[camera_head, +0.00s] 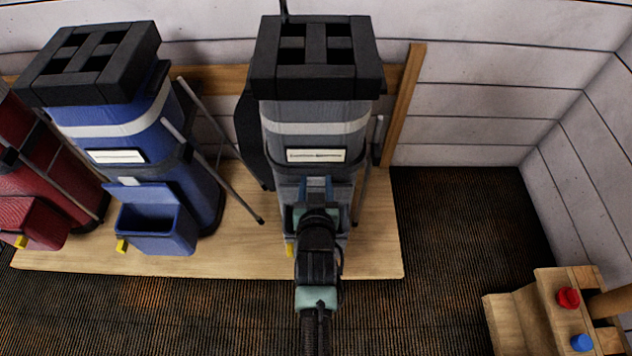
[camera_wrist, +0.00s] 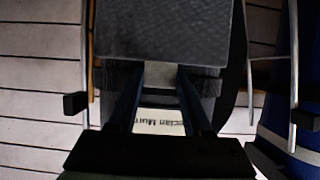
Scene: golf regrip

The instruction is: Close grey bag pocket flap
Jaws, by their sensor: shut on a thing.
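The grey bag (camera_head: 345,118) stands upright on a wooden platform, with a black divided top, a pale band and a white label (camera_head: 316,155). Its front pocket (camera_head: 343,195) is largely hidden behind my arm, and I cannot clearly make out the flap or its angle in the head view. My gripper (camera_head: 316,187) is at the pocket front, below the label. In the wrist view my gripper (camera_wrist: 157,75) has its two dark blue fingers a little apart, reaching to a dark grey panel (camera_wrist: 160,30), probably the flap.
The blue bag (camera_head: 135,125), with an open-topped blue pocket (camera_head: 156,225), stands left on the wooden platform (camera_head: 380,250). A red bag (camera_head: 50,165) is farther left. Thin stand legs (camera_head: 235,190) lie between bags. A wooden box (camera_head: 550,305) with coloured knobs is lower right. Carpet is clear right.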

